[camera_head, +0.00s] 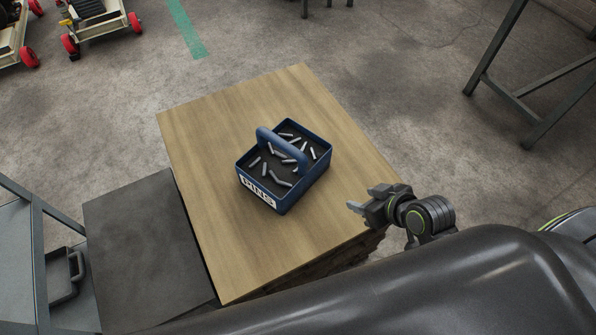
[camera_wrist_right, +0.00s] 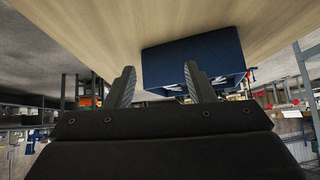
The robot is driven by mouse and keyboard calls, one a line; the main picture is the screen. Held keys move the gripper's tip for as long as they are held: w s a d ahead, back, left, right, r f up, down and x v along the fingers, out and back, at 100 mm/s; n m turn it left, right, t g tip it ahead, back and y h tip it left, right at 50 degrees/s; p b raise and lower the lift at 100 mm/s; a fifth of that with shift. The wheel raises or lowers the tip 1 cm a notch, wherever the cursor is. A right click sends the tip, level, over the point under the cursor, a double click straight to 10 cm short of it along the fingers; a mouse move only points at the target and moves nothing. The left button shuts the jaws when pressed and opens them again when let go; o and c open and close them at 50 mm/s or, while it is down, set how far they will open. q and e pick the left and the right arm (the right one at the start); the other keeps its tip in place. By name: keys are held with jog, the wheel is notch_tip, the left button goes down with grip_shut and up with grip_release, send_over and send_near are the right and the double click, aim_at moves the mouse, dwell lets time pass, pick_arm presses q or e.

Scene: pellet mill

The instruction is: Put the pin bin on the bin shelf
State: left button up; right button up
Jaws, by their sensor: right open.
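The pin bin (camera_head: 285,165) is a blue open box with a blue arched handle, a white label reading PINS and several metal pins inside. It stands upright on a wooden table top (camera_head: 215,240). My right gripper (camera_head: 358,200) is open and empty near the table's right edge, to the right of the bin and apart from it. In the right wrist view the bin (camera_wrist_right: 195,62) appears beyond the open fingers (camera_wrist_right: 165,85). My left gripper does not show. I cannot tell for sure which structure is the bin shelf.
A dark flat-topped block (camera_head: 145,240) adjoins the table on the left. A grey metal frame (camera_head: 37,260) stands at the far left, with a dark handled bin (camera_head: 66,275) in it. Wheeled carts (camera_head: 98,22) stand at the upper left, a metal stand (camera_head: 515,95) at the upper right.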

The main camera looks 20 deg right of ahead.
jog(key=w+a+r+n+t+y, duration=0.2)
jog(key=a+r, duration=0.1)
jog(key=r, duration=0.2)
jog(key=w+a+r+n+t+y, duration=0.1)
jog(key=w+a+r+n+y, duration=0.15)
jog(key=r, duration=0.35)
send_near(285, 142)
jog(key=w+a+f, duration=0.1)
jog(key=w+a, duration=0.1)
jog(key=shift+w+a+f+m, duration=0.15)
jog(key=shift+w+f+m, duration=0.15)
jog(key=shift+f+m, duration=0.1)
jog(key=shift+p+x, duration=0.3)
jog(key=shift+x, duration=2.4)
jog(key=shift+f, duration=0.15)
grip_shut()
jog(key=shift+w+r, duration=0.1)
jog(key=shift+r, duration=0.15)
